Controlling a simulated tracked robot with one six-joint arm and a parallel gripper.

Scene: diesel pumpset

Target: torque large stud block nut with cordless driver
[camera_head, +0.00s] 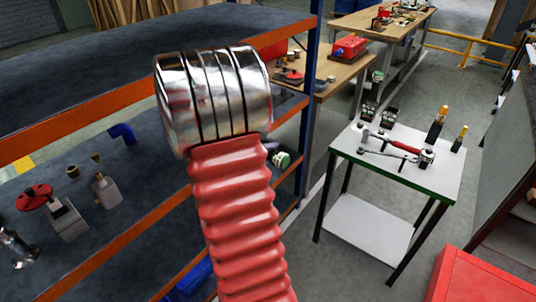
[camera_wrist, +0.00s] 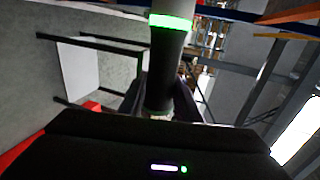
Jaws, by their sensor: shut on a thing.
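In the wrist view my gripper (camera_wrist: 164,102), with its dark fingers partly seen, is shut on a dark cylindrical tool (camera_wrist: 168,65). The tool has a bright green band and a grey upper part; it looks like the cordless driver. Its far end runs out of the frame at the top. A dark slab (camera_wrist: 150,140) with a white light and a green light fills the bottom of the wrist view. My gripper does not show in the head view. I cannot make out the large stud block or its nut in either view.
A red ribbed tube with a shiny metal collar (camera_head: 215,95) blocks the middle of the head view. A blue-grey shelf (camera_head: 100,50) with orange beams stands left. A small table (camera_head: 355,160) holds hand tools. Behind are wooden benches (camera_head: 325,75). Grey floor lies between.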

